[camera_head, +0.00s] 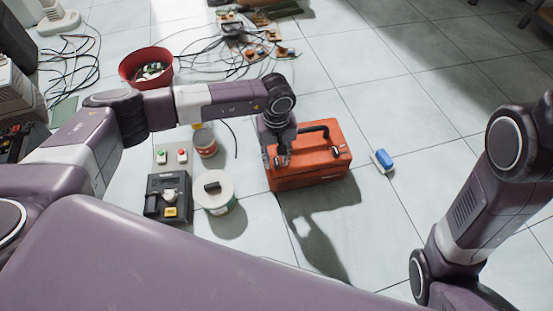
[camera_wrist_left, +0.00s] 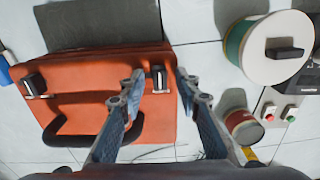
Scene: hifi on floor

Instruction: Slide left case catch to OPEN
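The orange case (camera_head: 310,170) lies on the tiled floor with a dark carry handle on top. Its left catch, a small dark block on a metal plate, shows in the left wrist view (camera_wrist_left: 160,78), where the picture is turned round. The right catch (camera_head: 337,152) also shows in the left wrist view (camera_wrist_left: 36,84). My left gripper (camera_head: 282,157) is over the left part of the case. In the left wrist view its open fingers (camera_wrist_left: 162,84) stand on either side of the left catch. Contact cannot be told. My right arm shows at the right; its gripper is out of view.
Left of the case are a white-topped spool (camera_head: 214,188), a red tin (camera_head: 205,146) and a black control box (camera_head: 168,212). A blue-and-white block (camera_head: 383,161) lies to the right. A red tub (camera_head: 140,72) and cables lie behind.

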